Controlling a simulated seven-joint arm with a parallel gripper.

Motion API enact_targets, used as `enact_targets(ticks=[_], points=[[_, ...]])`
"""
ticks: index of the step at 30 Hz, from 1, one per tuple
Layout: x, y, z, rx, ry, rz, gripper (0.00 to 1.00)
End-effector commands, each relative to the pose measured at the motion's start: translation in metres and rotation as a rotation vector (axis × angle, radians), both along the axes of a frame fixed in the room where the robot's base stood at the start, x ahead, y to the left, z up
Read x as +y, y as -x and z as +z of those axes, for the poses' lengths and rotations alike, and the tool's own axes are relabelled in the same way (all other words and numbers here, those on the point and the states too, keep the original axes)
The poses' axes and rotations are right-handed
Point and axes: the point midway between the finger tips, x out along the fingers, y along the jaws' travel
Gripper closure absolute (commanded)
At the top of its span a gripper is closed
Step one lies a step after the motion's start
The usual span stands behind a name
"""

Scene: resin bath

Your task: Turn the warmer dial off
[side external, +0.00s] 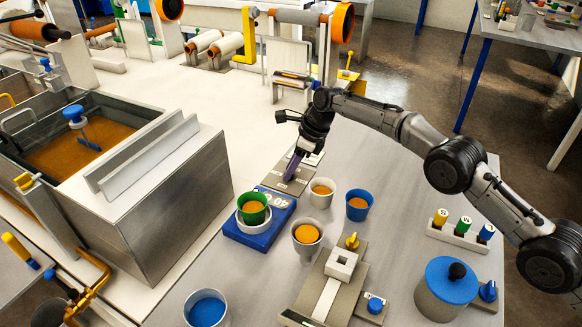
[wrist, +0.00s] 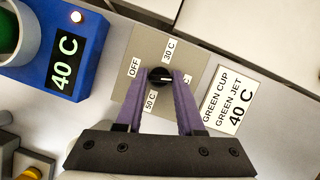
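The warmer dial (wrist: 160,77) is a black knob with a white mark on a grey plate in the wrist view. Labels OFF, 30 C and 50 C surround it; another label ending in C is partly hidden by the right finger. The white mark points right, toward that label and away from OFF. My gripper (wrist: 161,82) has its purple fingers on both sides of the knob, apparently touching it. In the side view my gripper (side external: 292,168) is down at the plate (side external: 295,184), and the knob is hidden. The blue warmer (wrist: 58,60) displays 40 C and its small light is lit.
A green cup (side external: 254,210) sits on the warmer, beside my gripper. White, grey and blue cups with orange contents stand nearby. A card (wrist: 228,107) reads GREEN CUP, GREEN JET, 40 C. A resin bath (side external: 75,145) stands at left, and a blue-lidded pot (side external: 448,285) at right.

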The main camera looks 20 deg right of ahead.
Motion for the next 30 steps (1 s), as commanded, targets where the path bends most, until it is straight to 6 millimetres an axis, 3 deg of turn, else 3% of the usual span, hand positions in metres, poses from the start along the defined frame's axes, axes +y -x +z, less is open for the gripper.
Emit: enact_targets(ticks=[1, 4, 17, 30], points=[[0.000, 0.000, 0.000, 0.002, 0.000, -0.001, 0.53], [0.000, 0.000, 0.000, 0.000, 0.000, -0.001, 0.35], [-0.003, 0.001, 0.010, -0.002, -0.001, -0.002, 0.35], [-0.032, 0.017, 0.090, -0.002, -0.001, -0.003, 0.35]])
